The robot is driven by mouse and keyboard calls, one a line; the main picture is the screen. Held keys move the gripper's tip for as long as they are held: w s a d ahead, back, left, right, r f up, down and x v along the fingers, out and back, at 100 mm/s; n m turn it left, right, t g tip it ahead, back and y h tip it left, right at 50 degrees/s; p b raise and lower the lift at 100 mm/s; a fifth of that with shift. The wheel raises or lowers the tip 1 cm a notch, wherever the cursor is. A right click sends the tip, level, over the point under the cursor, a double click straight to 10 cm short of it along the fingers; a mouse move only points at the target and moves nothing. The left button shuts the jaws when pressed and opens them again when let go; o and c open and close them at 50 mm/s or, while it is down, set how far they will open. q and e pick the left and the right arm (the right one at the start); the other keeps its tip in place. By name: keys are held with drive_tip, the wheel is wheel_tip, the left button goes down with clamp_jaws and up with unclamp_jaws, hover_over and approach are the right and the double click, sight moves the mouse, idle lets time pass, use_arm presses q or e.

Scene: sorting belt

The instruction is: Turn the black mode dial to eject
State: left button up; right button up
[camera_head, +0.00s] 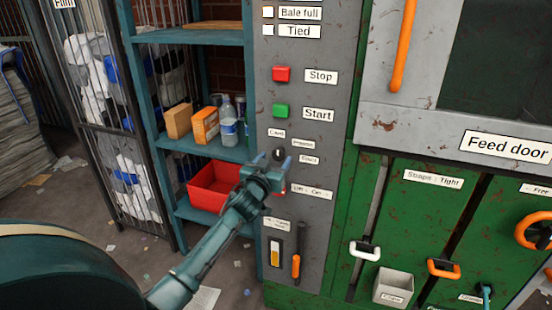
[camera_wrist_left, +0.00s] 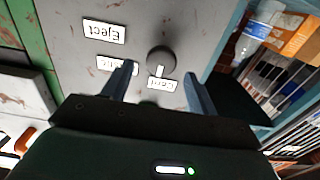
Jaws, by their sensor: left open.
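The black mode dial (camera_head: 278,153) is on the grey control panel. In the left wrist view the round dial (camera_wrist_left: 161,58) shows a white mark pointing at the label that appears to read Load (camera_wrist_left: 162,84). That view is upside down, with the Eject label (camera_wrist_left: 104,31) at upper left and a partly hidden label (camera_wrist_left: 112,64) between. My left gripper (camera_head: 275,160) is open in front of the dial. In the wrist view its fingertips (camera_wrist_left: 159,72) stand either side of the dial, with gaps; contact is not visible. My right gripper is not in view.
Above the dial are a green Start button (camera_head: 280,110) and a red Stop button (camera_head: 281,74). An orange-handled lever (camera_head: 296,252) is below. Left of the panel, a teal shelf (camera_head: 190,147) holds boxes, a bottle and a red bin (camera_head: 213,186). The green strap doors (camera_head: 420,215) are at right.

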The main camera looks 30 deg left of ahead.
sight(278, 155)
use_arm(q)
drive_tip(key=shift+x, duration=1.05)
drive_tip(key=shift+c, duration=0.3)
drive_tip(key=c, duration=0.9)
